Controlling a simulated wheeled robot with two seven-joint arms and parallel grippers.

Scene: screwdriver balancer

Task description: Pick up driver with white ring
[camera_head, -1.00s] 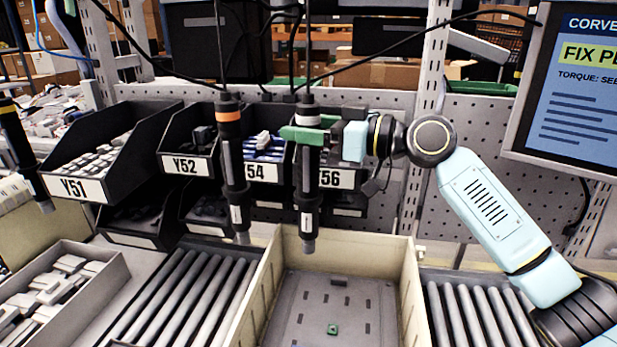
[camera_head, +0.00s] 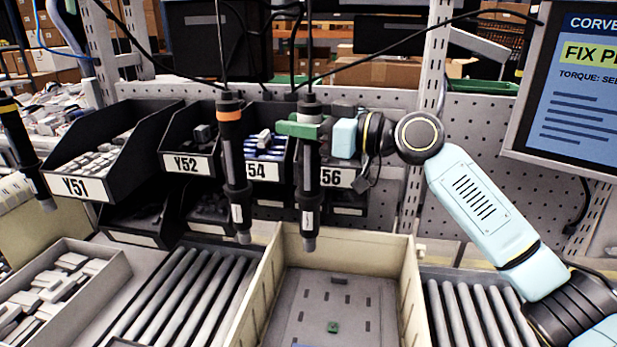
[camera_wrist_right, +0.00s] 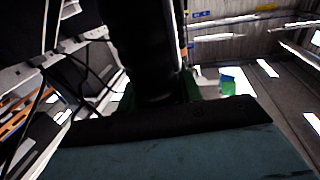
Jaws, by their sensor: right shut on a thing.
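Two black drivers hang side by side on cables in the middle of the head view. The driver with the white ring (camera_head: 309,178) is the right one of the pair; a pale band shows near its top, partly covered by my gripper. My right gripper (camera_head: 308,129), with green fingers, comes from the right and is shut around this driver's upper body. The driver hangs upright above the bin. In the right wrist view, the dark driver body (camera_wrist_right: 140,50) stands between the green fingers. The driver with the orange ring (camera_head: 234,170) hangs just left, apart from it. My left gripper is not in view.
A beige bin (camera_head: 405,290) with a grey plate stands below, between roller tracks. Labelled black part bins (camera_head: 75,186) are behind. Another driver (camera_head: 22,150) hangs at far left. A screen (camera_head: 575,100) is at right. Cables run above the drivers.

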